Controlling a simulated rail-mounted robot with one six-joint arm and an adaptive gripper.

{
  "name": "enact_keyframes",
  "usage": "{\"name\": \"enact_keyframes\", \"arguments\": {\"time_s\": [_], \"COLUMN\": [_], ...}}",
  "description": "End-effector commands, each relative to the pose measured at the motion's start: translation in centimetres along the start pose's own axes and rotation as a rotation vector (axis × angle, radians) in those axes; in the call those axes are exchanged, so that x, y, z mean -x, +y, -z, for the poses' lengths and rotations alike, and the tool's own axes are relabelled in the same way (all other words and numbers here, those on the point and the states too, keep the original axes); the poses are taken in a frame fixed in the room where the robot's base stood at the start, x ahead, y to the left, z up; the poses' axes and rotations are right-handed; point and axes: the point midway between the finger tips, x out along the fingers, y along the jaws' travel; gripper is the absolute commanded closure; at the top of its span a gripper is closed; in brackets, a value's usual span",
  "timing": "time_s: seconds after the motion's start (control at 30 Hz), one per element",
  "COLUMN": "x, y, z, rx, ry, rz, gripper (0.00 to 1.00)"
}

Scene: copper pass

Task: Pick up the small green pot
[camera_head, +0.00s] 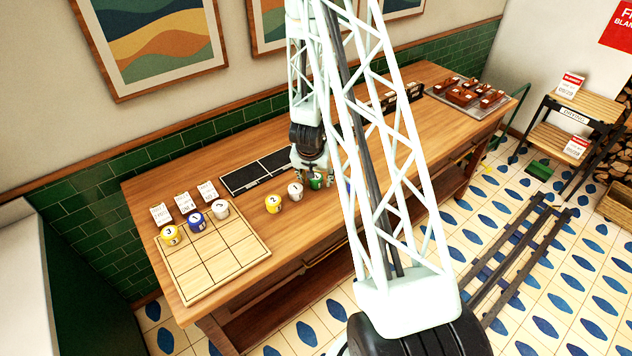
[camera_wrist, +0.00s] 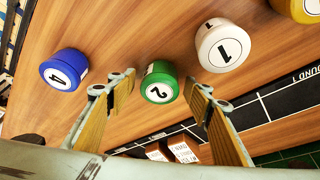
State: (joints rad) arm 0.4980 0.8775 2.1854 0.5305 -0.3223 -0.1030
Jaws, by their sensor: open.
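The small green pot (camera_head: 316,181) stands upright on the wooden counter, partly covered by my gripper (camera_head: 313,168) in the head view. In the wrist view the green pot (camera_wrist: 158,76) shows a white label with a 2. It appears between my two open fingers (camera_wrist: 160,80), with a gap on both sides. My gripper is empty. I cannot tell exactly how far the fingertips are above the counter.
A white pot (camera_wrist: 226,46) marked 1 and a blue pot (camera_wrist: 64,72) marked 4 flank the green pot. A yellow pot (camera_head: 273,203) stands further left. A gridded board (camera_head: 225,252) holds several pots at the left. A dark slate strip (camera_head: 258,172) lies behind.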

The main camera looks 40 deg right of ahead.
Motion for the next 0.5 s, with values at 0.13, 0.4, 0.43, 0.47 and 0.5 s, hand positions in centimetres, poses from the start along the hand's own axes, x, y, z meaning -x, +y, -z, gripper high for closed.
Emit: {"name": "enact_keyframes", "arguments": {"time_s": [0.13,0.4,0.43,0.47,0.5], "x": [0.02,0.03,0.03,0.03,0.03], "y": [0.0,-0.01,-0.01,-0.01,-0.01], "z": [0.02,0.01,0.01,0.01,0.01], "rx": [0.0,0.0,0.0,0.0,0.0], "ry": [0.0,0.0,0.0,0.0,0.0], "rz": [0.0,0.0,0.0,0.0,0.0], "gripper": [0.53,0.53,0.53,0.55,0.59]}}
